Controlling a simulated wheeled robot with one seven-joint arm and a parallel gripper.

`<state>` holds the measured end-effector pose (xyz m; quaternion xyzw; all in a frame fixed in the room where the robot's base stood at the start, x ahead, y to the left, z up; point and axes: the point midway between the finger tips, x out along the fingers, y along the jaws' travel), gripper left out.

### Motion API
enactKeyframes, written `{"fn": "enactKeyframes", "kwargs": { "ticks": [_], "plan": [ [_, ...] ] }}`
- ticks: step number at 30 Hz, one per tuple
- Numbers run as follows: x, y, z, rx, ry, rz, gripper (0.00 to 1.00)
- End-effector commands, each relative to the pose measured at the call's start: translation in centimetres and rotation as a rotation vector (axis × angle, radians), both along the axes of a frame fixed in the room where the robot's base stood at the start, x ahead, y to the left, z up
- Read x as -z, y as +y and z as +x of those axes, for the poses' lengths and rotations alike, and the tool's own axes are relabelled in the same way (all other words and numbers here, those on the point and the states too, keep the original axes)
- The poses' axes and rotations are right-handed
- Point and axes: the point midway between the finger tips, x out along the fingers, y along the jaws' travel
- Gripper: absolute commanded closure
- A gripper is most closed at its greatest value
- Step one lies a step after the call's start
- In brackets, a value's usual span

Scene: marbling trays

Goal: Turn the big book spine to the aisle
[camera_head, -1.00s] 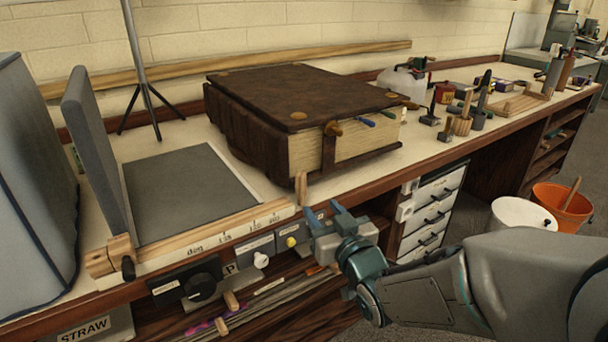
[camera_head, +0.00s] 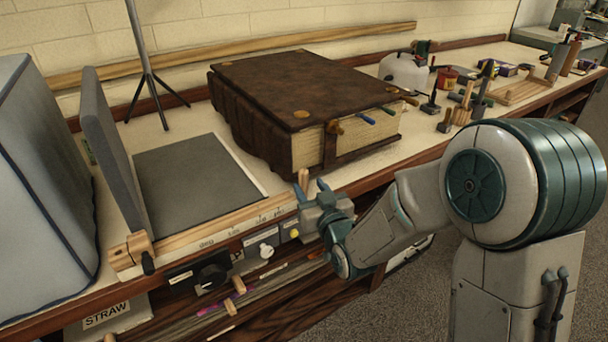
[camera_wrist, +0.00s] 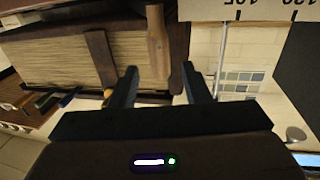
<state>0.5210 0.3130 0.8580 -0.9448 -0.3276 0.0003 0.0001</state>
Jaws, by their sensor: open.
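The big book (camera_head: 300,85) lies flat on the bench, with a dark brown leather cover and brass corner bosses. Its ribbed spine (camera_head: 238,125) faces left in the head view. The pale page edges (camera_head: 365,132), with a strap and coloured tabs, face the bench's front edge. My gripper (camera_head: 310,187) is open at the front edge, just below the book's near corner. An upright wooden peg (camera_head: 303,179) stands by its fingers. In the wrist view, the peg (camera_wrist: 158,40) appears above and between the open fingers (camera_wrist: 160,88), with the book's page edges (camera_wrist: 60,62) to the left.
A hinged grey board (camera_head: 195,180) with a wooden ruler strip lies left of the book. A tripod (camera_head: 148,80) stands behind it, and a grey covered box (camera_head: 40,170) at far left. A jug (camera_head: 405,72) and several tools stand right of the book. Knobs project from the bench front.

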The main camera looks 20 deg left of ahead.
Motion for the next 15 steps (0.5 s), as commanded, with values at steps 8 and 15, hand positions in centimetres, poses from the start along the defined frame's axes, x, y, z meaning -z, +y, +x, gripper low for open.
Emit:
{"fn": "enactKeyframes", "kwargs": {
  "ticks": [8,15],
  "plan": [
    [0.0,2.5,3.1,-0.001,-0.001,-0.001,0.57],
    [0.0,3.1,3.9,0.0,-0.001,-0.001,0.57]
  ]
}}
